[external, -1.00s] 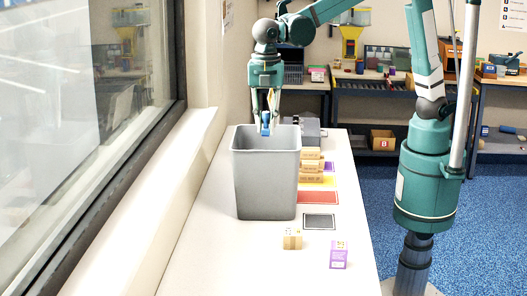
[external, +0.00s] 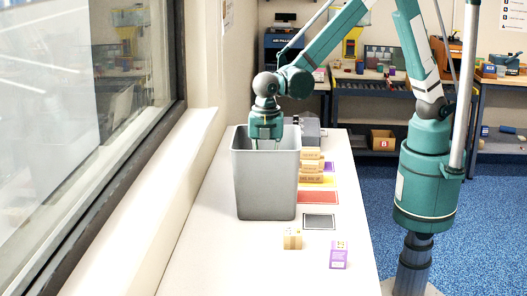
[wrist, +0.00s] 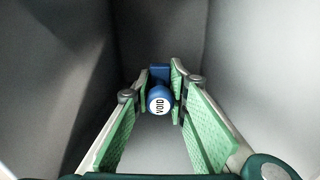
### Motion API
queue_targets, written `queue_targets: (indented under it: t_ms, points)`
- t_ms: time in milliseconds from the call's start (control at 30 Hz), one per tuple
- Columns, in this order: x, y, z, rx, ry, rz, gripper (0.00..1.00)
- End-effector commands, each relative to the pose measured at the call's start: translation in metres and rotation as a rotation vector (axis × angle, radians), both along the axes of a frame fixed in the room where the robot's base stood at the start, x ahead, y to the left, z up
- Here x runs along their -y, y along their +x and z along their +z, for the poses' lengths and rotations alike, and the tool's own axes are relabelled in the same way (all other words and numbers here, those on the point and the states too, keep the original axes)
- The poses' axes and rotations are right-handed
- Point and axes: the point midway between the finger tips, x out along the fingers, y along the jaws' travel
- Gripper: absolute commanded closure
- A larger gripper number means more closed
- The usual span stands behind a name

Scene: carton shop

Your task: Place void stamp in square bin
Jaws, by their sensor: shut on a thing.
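The square bin (external: 266,185) is a tall grey container standing on the white table. My gripper reaches down into it from above, so its fingers are hidden by the bin wall in the external view. In the wrist view my gripper (wrist: 161,92) is shut on the void stamp (wrist: 160,101), which is blue with a round white end marked VOID. The grey bin walls surround the stamp and the fingers. The bin floor shows below the stamp, and I cannot tell whether the stamp touches it.
Wooden stamps (external: 311,172) stand right of the bin. A red pad (external: 318,197) and a dark pad (external: 319,221) lie nearer. A small wooden block (external: 292,239) and a purple box (external: 339,254) are at the front. A grey machine stands behind the bin.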

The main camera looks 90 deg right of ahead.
Motion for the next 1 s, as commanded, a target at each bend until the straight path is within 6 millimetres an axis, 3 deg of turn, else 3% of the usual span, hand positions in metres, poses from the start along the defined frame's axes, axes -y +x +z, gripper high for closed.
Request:
queue_targets:
  t_ms: [567,1000]
  points:
    - [0.000,0.000,-0.012,0.000,0.000,0.000,0.95]
    - [0.000,0.000,-0.063,0.000,0.000,0.000,0.95]
